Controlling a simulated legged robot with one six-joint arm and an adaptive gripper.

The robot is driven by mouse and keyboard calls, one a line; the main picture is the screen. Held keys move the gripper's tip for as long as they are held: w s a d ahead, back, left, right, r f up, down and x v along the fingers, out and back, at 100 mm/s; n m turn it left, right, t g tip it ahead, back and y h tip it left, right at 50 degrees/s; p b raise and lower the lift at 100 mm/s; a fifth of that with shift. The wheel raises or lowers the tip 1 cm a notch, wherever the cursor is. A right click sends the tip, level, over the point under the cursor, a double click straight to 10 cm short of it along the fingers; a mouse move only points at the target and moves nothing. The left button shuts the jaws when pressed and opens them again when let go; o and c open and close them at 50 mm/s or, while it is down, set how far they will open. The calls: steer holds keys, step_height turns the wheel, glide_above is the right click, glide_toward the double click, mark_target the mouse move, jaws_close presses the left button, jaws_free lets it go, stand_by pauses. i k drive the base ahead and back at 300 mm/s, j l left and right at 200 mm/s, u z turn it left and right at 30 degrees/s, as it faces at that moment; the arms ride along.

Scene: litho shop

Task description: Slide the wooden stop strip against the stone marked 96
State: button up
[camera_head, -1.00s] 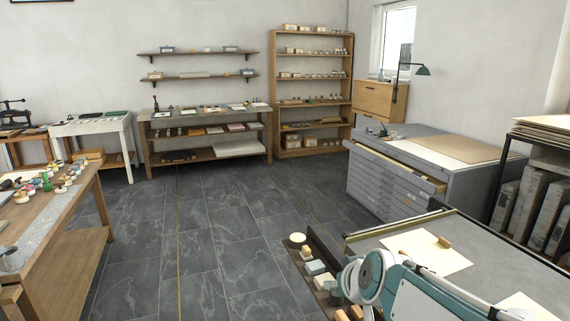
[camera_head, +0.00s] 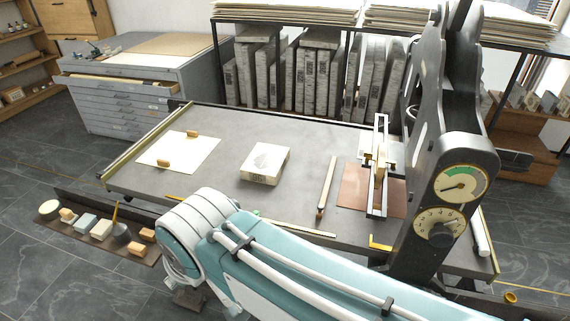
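A pale block-shaped stone (camera_head: 258,178) with a grey drawing on top lies on the grey press bed (camera_head: 225,205). A small dark mark shows on its front side, too small to read as 96. A wooden strip (camera_head: 327,185) lies to the right of the stone, running front to back, with a clear gap between them. A small dark knob or end piece shows at the strip's near end. My teal and white arm crosses the foreground, in front of the bed.
The tall dark press frame (camera_head: 445,150) with two dials stands right of the strip, beside a reddish-brown plate (camera_head: 357,190). A paper sheet (camera_head: 180,151) with two wooden blocks lies left. A front shelf (camera_head: 145,258) holds small items. Racked stones (camera_head: 325,75) stand behind.

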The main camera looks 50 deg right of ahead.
mark_target(321, 208)
steer(key=z, duration=2.05)
